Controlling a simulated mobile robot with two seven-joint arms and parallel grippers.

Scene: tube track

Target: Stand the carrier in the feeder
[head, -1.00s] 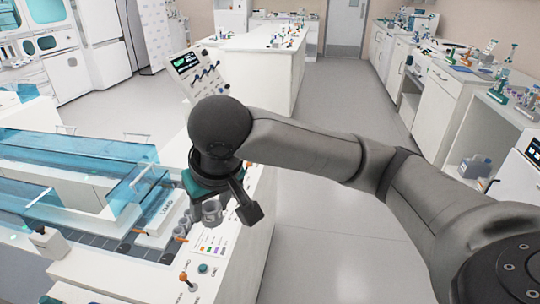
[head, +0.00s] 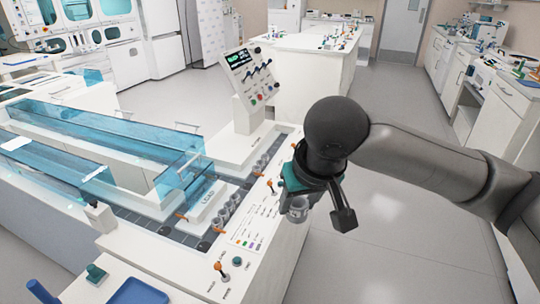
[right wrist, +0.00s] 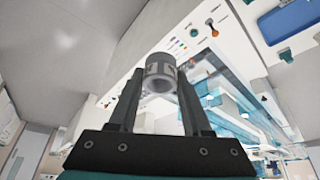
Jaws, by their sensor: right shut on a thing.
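The carrier, a small grey see-through cup (head: 297,210), is held in my right gripper (head: 308,207). The right wrist view shows it as a grey ring-shaped cup (right wrist: 160,72) between the two dark fingers, which are shut on it. In the head view my right gripper hangs at the right edge of the white track bench, over or just beside it. The part marked LOAD (head: 207,197) is on the bench to the left of my gripper. Which slot is the feeder's I cannot tell. My left gripper is not in view.
Blue see-through covers (head: 183,188) rise over the track left of LOAD. A tilted control panel (head: 248,78) stands at the bench's far end. Small orange-tipped levers (head: 222,268) stick up along the front. A blue tray (head: 138,292) lies at the lower left. The floor at right is clear.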

